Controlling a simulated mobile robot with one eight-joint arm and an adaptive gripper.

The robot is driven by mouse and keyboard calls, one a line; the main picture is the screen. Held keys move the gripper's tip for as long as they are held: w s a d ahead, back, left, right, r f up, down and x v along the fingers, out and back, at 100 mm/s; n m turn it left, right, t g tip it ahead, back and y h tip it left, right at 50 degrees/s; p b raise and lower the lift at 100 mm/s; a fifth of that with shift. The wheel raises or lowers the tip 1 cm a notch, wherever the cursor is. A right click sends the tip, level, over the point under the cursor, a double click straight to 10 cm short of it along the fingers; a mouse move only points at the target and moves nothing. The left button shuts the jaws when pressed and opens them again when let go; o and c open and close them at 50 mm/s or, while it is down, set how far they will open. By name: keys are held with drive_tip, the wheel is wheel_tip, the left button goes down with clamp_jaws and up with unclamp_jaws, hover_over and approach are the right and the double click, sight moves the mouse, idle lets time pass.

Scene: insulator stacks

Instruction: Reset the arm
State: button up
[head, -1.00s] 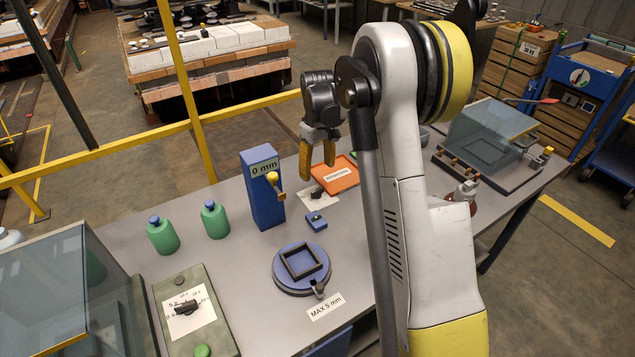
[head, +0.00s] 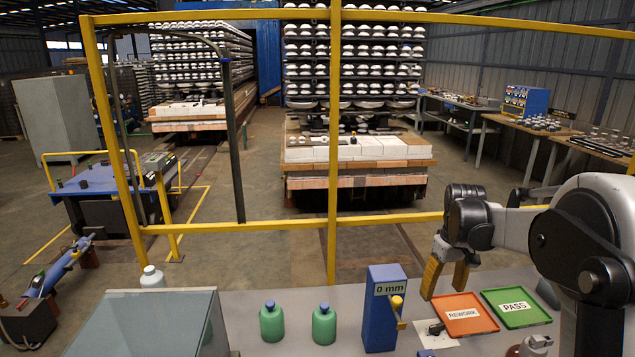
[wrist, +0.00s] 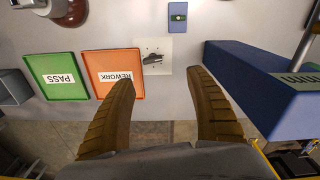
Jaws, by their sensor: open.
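My gripper (head: 446,281) is open, with two yellow-brown fingers and nothing between them. In the head view it hangs above the back part of the grey table (head: 255,300), near the orange REWORK tray (head: 465,314). In the wrist view the two fingertips of my gripper (wrist: 160,78) are well apart. A white card with a small dark part (wrist: 153,58) lies on the table beyond them.
The green PASS tray (head: 517,307) is right of the REWORK tray. The blue 0 mm gauge block (head: 383,310) stands left of my gripper. Two green bottles (head: 272,322) stand further left. A yellow rail (head: 290,226) runs behind the table. Insulator stacks (head: 350,60) stand beyond.

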drive_tip(key=s+a+r+m+t, duration=0.1)
drive_tip(key=s+a+r+t, duration=0.2)
drive_tip(key=s+a+r, duration=0.85)
drive_tip(key=s+a+f+t, duration=0.1)
drive_tip(key=s+a+f, duration=0.1)
drive_tip(key=s, duration=0.5)
drive_tip(key=s+a+f+m+t, duration=0.1)
drive_tip(key=s+a+f+t, duration=0.1)
drive_tip(key=s, duration=0.5)
drive_tip(key=shift+s+a+f+t, duration=0.2)
drive_tip(key=shift+a+t, duration=0.1)
